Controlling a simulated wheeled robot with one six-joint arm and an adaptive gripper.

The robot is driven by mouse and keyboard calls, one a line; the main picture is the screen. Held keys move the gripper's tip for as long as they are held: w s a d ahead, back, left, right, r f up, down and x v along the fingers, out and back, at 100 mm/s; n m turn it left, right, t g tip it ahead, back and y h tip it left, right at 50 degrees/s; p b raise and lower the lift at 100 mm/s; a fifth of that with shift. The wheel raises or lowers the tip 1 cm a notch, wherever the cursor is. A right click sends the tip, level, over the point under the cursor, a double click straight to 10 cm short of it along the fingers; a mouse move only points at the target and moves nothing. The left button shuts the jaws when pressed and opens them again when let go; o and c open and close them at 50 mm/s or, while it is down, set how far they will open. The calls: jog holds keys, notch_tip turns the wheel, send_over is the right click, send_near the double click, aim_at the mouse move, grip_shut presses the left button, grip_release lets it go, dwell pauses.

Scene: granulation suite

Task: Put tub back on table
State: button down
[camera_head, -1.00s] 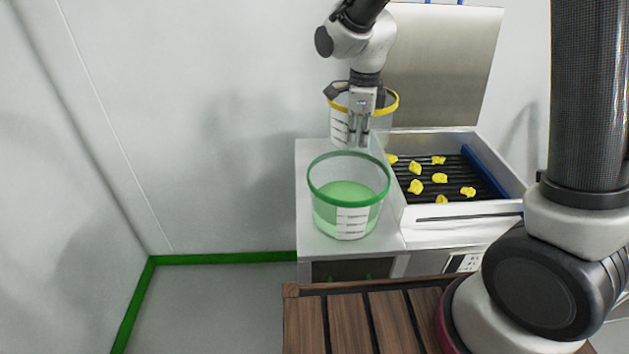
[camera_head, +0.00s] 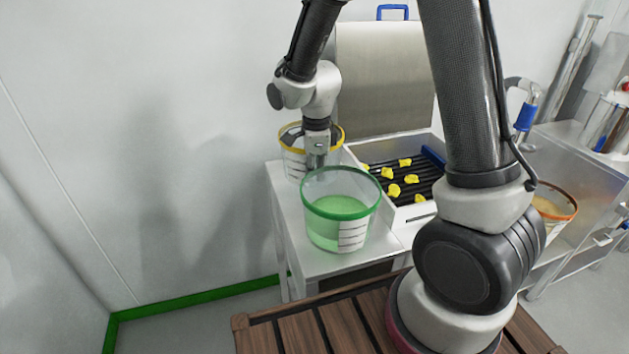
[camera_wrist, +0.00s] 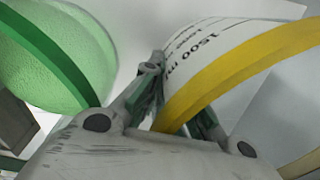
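A clear tub with a yellow rim (camera_head: 292,158) is at the back left of the white table (camera_head: 285,215), behind a green-rimmed tub (camera_head: 322,215) with pale green contents. I cannot tell whether the yellow-rimmed tub's base touches the table. My gripper (camera_head: 317,158) points down at the near wall of the yellow-rimmed tub. In the wrist view, my gripper's fingers (camera_wrist: 178,95) are drawn inward with the yellow rim (camera_wrist: 235,72) passing between them. The fingertips are partly hidden. The green-rimmed tub (camera_wrist: 60,50) is close beside one finger.
A tray with yellow pieces (camera_head: 400,180) and a raised lid (camera_head: 385,85) is right of the tubs. A slatted wooden surface (camera_head: 300,335) lies in front. An orange-rimmed tub (camera_head: 555,205) is on the right-hand bench. Free tabletop around the two tubs is narrow.

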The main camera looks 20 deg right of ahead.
jog(key=shift+f, duration=1.25)
jog(key=shift+f, duration=0.1)
jog(key=c, duration=1.6)
grip_release()
jog(key=shift+c, duration=0.2)
notch_tip(320, 180, up, 12)
jog(key=s+d+r+n+t, duration=0.2)
jog(key=s+d+r+n, duration=0.6)
jog(key=s+d+r, duration=0.1)
jog(key=s+d+r+n, duration=0.1)
jog(key=s+d+n, duration=0.2)
jog(key=s+n, duration=0.3)
jog(key=s+d+r+n+t, duration=0.1)
jog(key=s+d+r+n, duration=0.1)
jog(key=s+n, duration=0.4)
jog(key=shift+s+d+r, duration=0.3)
jog(key=shift+s+d, duration=0.1)
jog(key=shift+s, duration=0.3)
